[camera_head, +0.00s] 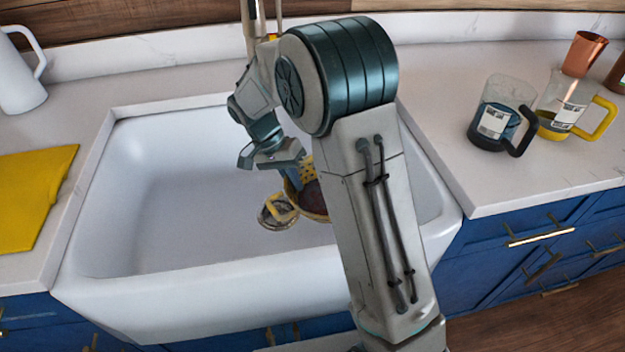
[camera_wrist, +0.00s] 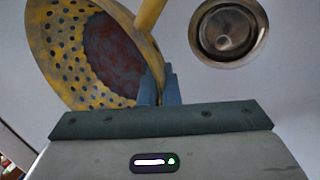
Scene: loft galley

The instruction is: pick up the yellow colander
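The yellow colander (camera_head: 302,182) is low in the white sink in the head view, partly hidden behind my arm. It has dark holes and a dark red-brown patch inside. In the wrist view the colander (camera_wrist: 62,50) fills the upper left and looks tilted, with a yellow handle at the top. My gripper (camera_head: 290,166) points down into the sink. In the wrist view its fingers (camera_wrist: 160,88) are close together with the colander's rim between them. The exact contact is partly hidden.
The sink (camera_head: 160,225) has raised walls around the gripper; its left part is empty. A metal drain (camera_wrist: 229,30) lies beside the colander. Two mugs (camera_head: 497,115) (camera_head: 568,105) and a copper cup (camera_head: 584,53) stand right.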

